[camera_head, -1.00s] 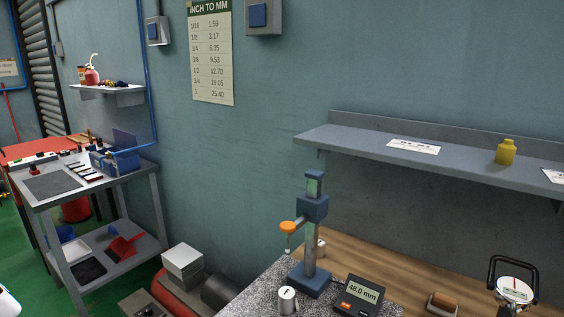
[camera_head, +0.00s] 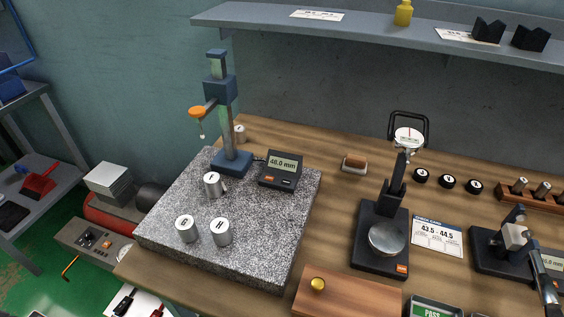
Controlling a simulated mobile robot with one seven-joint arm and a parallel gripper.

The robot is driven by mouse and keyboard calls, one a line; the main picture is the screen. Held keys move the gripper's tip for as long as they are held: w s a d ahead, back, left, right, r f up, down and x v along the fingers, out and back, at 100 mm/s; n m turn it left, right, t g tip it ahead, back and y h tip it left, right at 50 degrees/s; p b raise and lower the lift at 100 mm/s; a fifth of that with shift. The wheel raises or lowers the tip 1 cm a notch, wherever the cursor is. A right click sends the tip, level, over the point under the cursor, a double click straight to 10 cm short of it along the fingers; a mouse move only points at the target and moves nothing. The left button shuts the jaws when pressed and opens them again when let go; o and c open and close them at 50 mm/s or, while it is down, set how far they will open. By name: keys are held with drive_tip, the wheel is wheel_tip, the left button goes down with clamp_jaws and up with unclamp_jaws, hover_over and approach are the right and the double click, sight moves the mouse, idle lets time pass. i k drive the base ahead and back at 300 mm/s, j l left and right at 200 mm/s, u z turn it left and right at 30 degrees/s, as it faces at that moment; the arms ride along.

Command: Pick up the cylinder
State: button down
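Three short silver cylinders with white lettered tops stand upright on a speckled granite plate (camera_head: 262,262). One cylinder (camera_head: 212,186), its letter small and hard to read, stands near the foot of the blue height gauge (camera_head: 232,160). Cylinder G (camera_head: 186,229) and cylinder H (camera_head: 221,233) stand side by side nearer the front. My gripper is not in view.
A display (camera_head: 281,170) reading 48.0 mm sits right of the gauge. A dark dial gauge stand (camera_head: 380,240) is on the wooden bench (camera_head: 335,205). A grey shelf (camera_head: 350,32) overhangs the back.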

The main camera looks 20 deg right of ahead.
sight(213, 181)
drive_tip(key=k+z, duration=0.2)
drive_tip(key=z, duration=0.2)
drive_tip(key=k+z, duration=0.2)
drive_tip(key=z, duration=0.2)
drive_tip(key=k+l+z, duration=0.15)
drive_tip(key=z, duration=0.25)
